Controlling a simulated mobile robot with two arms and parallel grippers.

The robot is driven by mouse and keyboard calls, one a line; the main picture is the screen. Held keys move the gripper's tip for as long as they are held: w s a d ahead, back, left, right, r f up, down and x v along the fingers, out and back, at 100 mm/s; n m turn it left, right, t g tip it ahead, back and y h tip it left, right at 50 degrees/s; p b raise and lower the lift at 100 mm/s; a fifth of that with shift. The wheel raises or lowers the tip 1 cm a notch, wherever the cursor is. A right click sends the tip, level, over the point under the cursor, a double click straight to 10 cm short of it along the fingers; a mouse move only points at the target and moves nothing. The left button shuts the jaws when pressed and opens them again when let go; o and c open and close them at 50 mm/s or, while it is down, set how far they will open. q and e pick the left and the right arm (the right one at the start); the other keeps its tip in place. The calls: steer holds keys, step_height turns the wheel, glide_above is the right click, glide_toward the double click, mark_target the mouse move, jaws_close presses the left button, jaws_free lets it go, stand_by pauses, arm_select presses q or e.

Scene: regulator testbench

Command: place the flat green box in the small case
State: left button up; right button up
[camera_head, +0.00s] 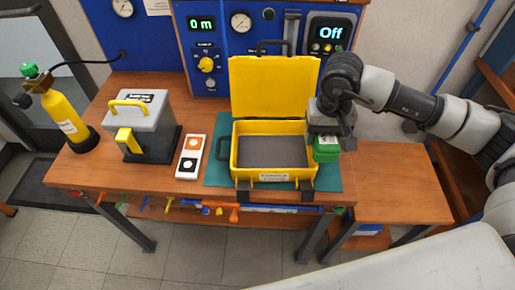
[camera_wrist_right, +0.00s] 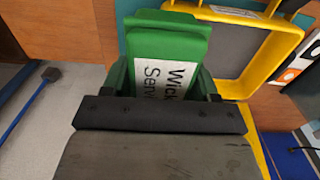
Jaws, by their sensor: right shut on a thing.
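The flat green box (camera_head: 326,149) is held in my right gripper (camera_head: 328,134), at the right wall of the open yellow case (camera_head: 235,178). In the right wrist view the green box (camera_wrist_right: 165,40) with a white label sits between the fingers of the right gripper (camera_wrist_right: 165,98), the case's yellow rim (camera_wrist_right: 285,50) beyond it. The case stands open, lid up at the back, its grey-lined inside empty. I cannot tell whether the box touches the case wall. My left gripper is not in view.
The case rests on a teal mat (camera_head: 218,172) on the wooden bench (camera_head: 100,150). Left of it are a two-button panel (camera_head: 190,157), a grey device with a yellow handle (camera_head: 140,115) and a yellow gas bottle (camera_head: 65,118). A blue instrument panel (camera_head: 215,60) stands behind.

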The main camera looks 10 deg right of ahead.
steer(key=p, duration=0.3)
glide_above(272, 155)
step_height(272, 155, down, 6)
steer(key=shift+s+d+f, duration=0.1)
steer(key=shift+f, duration=0.3)
step_height(272, 155, down, 4)
steer(key=shift+r+p, duration=0.1)
steer(key=shift+p, duration=0.3)
steer(key=shift+f, duration=0.25)
steer(key=o, duration=0.7)
steer(key=shift+b, duration=0.35)
steer(key=shift+c, duration=0.2)
steer(key=o, duration=0.5)
steer(key=shift+c, duration=0.2)
